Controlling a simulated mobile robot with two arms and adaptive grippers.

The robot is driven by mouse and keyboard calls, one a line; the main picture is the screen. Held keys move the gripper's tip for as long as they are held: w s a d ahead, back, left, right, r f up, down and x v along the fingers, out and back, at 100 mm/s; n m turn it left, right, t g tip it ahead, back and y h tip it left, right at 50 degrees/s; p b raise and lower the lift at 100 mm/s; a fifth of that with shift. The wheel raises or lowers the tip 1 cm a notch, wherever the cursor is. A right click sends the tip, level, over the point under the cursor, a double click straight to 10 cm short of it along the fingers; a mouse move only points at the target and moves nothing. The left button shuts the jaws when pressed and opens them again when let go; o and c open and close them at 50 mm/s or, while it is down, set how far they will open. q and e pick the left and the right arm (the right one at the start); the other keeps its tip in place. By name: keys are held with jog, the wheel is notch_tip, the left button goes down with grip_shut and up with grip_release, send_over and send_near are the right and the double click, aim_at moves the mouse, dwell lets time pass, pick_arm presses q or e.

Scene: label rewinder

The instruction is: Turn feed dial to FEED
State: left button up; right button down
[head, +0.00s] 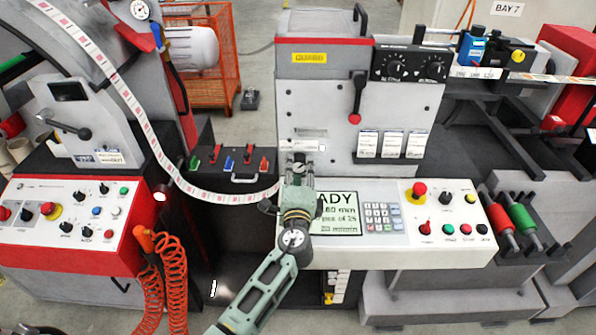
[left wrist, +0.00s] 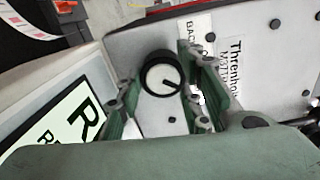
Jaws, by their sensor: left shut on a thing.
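The feed dial (left wrist: 161,73) is a round black knob with a white face on the grey machine front. Its dark pointer mark points to the lower right in the left wrist view. My left gripper (head: 298,176) is at the machine's front, just left of the READY display (head: 340,212). In the left wrist view its two green fingers (left wrist: 160,90) stand on either side of the dial, shut on it. A label starting with "BACK" (left wrist: 193,40) is beside the dial; a FEED label cannot be made out. My right gripper is in neither view.
A keypad (head: 382,217) and several buttons sit right of the display. A striped label web (head: 150,130) curves down at the left towards the gripper. A black lever with a red knob (head: 354,118) hangs above. Coiled orange hose (head: 165,275) hangs at lower left.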

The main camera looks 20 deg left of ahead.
pick_arm(q)
jog(key=shift+s+d+f, duration=0.1)
jog(key=shift+d+f, duration=0.1)
jog(key=shift+f, duration=0.2)
jog(key=o, duration=1)
jog(key=shift+o, duration=0.7)
jog(key=shift+r, duration=0.1)
jog(key=shift+r, duration=0.1)
jog(key=v, duration=1.2)
